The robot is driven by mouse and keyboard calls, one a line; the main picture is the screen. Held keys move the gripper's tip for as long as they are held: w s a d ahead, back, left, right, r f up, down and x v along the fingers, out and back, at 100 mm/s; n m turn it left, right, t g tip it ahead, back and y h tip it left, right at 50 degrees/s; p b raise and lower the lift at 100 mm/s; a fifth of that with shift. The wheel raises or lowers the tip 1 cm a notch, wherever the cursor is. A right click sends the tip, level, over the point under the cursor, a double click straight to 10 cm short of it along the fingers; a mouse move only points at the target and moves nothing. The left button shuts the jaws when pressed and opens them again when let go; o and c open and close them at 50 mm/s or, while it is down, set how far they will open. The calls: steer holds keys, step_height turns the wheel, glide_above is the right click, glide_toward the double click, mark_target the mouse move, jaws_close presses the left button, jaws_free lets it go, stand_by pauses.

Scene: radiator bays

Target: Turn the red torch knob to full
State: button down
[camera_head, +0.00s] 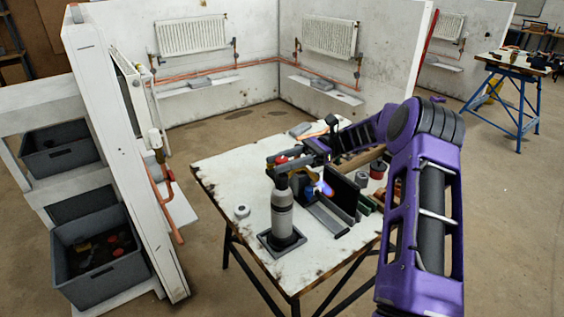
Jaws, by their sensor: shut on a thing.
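The torch (282,212) is a grey upright cylinder standing in a dark square base (270,243) near the front of the white workbench. Its red knob (281,160) shows at the top, partly covered by my gripper (284,167). My purple arm reaches in from the right, and the dark jaws are shut on the red knob. The knob's marking and exact angle are too small to read. A small blue-white glow (321,187) shows just right of the torch head, beside an orange part.
The white workbench (224,167) also bears a small grey roll (242,211), a dark upright plate (342,192) and a red-and-dark spool (378,169). A white panel with grey bins (62,150) stands at left. The bench's front left is clear.

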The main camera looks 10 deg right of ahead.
stand_by(0.4)
steer(key=shift+c, duration=2.4)
jaws_free()
steer(key=v, duration=0.7)
steer(key=shift+d, duration=0.2)
steer(key=shift+w, duration=0.15)
